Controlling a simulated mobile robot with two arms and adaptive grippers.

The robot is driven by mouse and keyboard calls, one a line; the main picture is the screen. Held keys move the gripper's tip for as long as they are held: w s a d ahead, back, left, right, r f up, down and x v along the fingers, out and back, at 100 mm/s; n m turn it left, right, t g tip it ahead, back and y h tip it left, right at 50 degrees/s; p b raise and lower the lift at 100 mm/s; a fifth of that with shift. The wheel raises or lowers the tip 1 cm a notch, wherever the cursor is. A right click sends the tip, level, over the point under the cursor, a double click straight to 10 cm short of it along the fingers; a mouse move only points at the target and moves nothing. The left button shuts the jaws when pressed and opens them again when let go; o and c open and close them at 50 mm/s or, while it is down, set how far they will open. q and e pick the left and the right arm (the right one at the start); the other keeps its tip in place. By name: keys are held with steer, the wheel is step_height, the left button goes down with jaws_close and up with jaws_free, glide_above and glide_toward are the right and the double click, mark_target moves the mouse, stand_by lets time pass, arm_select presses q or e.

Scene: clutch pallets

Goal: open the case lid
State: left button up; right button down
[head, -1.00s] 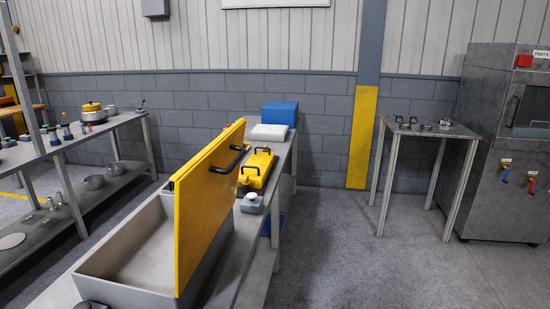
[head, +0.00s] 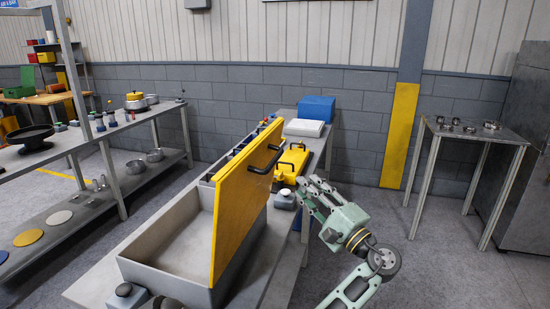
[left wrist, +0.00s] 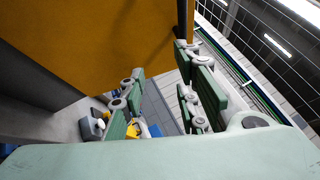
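The grey case (head: 160,282) stands open on a bench in the head view, and its inside shows bare. Its yellow lid (head: 240,215) stands roughly upright, tilted a little, along the case's right side. My left gripper (head: 307,190) is open and empty to the right of the lid, apart from the handle. In the left wrist view the two fingers (left wrist: 160,65) are spread, with the yellow lid (left wrist: 90,40) filling the upper left. My right gripper is not in view.
Behind the lid on the bench (head: 92,288) are a yellow case with black handles (head: 291,163), a white box (head: 304,128) and a blue box (head: 317,108). A small table (head: 475,134) with metal parts stands right. A shelf bench with parts (head: 75,143) stands left. Floor between is clear.

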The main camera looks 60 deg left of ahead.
mark_target(275, 158)
arm_select(q)
steer(key=s+r+n+g, duration=0.4)
steer(key=r, duration=0.2)
steer(key=shift+m, duration=0.3)
steer(key=p+x, duration=0.1)
steer(key=x, duration=0.1)
steer(key=p+x, duration=0.1)
steer(key=x, duration=0.3)
steer(key=shift+s+a+f+p, duration=0.15)
steer(key=shift+s+a+p, duration=0.1)
steer(key=shift+a+p, duration=0.2)
jaws_close()
